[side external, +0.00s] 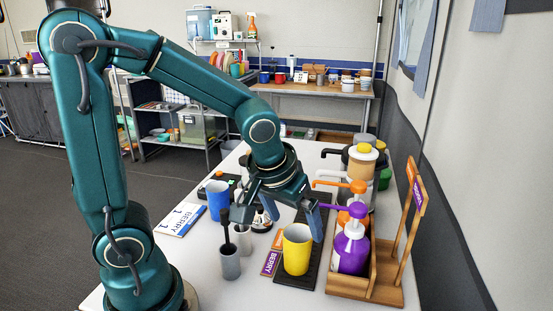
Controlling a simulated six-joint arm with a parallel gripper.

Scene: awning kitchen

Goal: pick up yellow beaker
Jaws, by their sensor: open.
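The yellow beaker (297,251) stands upright on a dark mat (310,258) near the front of the white table. My gripper (272,216) is above and slightly left of the beaker, with its fingers apart. One blue-grey finger (315,220) hangs by the beaker's upper right rim. No object shows between the fingers. I cannot tell whether the right finger touches the beaker or is behind or in front of it.
A wooden rack (370,290) with pump bottles, one purple (351,250), stands close right of the beaker. A blue cup (217,199), a grey cup (230,262) and a white card (180,220) are to the left. A purple label (270,263) lies beside the mat.

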